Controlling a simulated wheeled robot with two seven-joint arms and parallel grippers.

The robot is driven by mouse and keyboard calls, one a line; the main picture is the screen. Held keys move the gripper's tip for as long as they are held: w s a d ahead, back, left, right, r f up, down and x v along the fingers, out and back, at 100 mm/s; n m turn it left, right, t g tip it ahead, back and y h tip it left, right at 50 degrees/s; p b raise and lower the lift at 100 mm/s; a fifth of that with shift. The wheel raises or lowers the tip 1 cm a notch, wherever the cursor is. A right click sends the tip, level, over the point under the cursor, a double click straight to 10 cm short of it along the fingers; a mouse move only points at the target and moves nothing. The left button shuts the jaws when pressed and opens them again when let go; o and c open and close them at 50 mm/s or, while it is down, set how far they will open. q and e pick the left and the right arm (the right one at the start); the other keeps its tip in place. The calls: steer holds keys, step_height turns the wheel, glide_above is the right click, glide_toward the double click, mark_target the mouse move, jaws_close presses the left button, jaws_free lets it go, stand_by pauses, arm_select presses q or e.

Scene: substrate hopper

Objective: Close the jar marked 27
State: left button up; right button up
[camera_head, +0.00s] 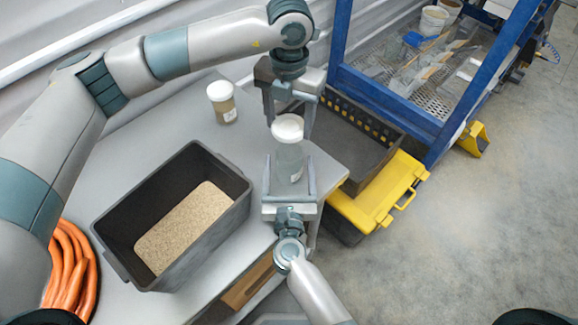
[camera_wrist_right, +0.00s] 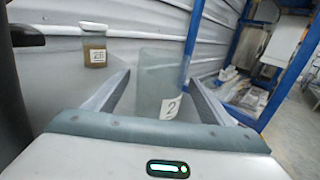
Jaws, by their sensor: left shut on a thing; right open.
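A clear jar (camera_head: 289,163) stands upright near the table's right edge. Its label in the right wrist view (camera_wrist_right: 169,109) shows a "2"; the rest of the number is hidden. A white lid (camera_head: 288,127) is above the jar in the head view, between the fingers of my left gripper (camera_head: 290,122), which is shut on it. In the right wrist view the jar's upper edge shows no lid on it. My right gripper (camera_head: 290,170) is open, with one finger on each side of the jar. I cannot tell whether the fingers touch it.
A lidded jar marked 26 (camera_head: 222,103) stands at the back of the table (camera_head: 160,120). A dark bin (camera_head: 222,212) with grainy substrate is to the left, beside an orange hose (camera_head: 72,268). A dark crate (camera_head: 345,150), yellow case (camera_head: 375,200) and blue frame (camera_head: 400,115) are right.

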mark_target(289, 164)
steer(key=shift+w, duration=0.9)
steer(key=c, duration=1.6)
arm_select(q)
steer(key=shift+f, duration=2.45)
steer(key=shift+f, duration=0.1)
steer(key=shift+f, duration=0.8)
steer(key=shift+f, duration=0.55)
